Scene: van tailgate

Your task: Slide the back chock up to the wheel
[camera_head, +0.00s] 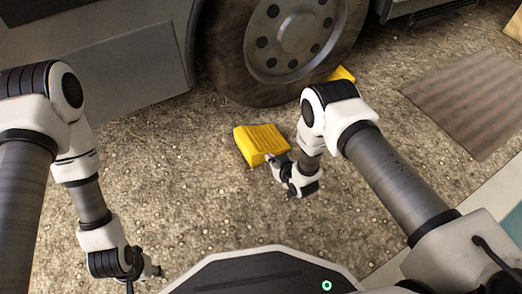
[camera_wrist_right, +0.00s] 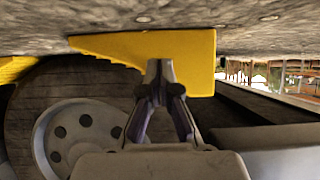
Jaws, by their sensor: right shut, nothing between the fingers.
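A yellow wedge chock (camera_head: 258,141) lies on the gravel, with a strip of bare ground between it and the vehicle wheel (camera_head: 291,35). My right gripper (camera_head: 270,158) is shut and empty, its tips at the chock's near right side. In the right wrist view the closed fingertips (camera_wrist_right: 160,66) overlap the chock's tall flat end (camera_wrist_right: 195,50); contact is hard to confirm. The wheel (camera_wrist_right: 85,125) shows behind it there. A second yellow chock (camera_head: 342,74) sits at the wheel's right side, partly hidden. My left gripper (camera_head: 157,271) is low at the left, away from the chocks; its jaws are too small to read.
The grey vehicle body (camera_head: 90,50) spans the back left. A brown ridged board (camera_head: 465,100) lies on the ground at the right. The gravel (camera_head: 170,150) left of the near chock is clear.

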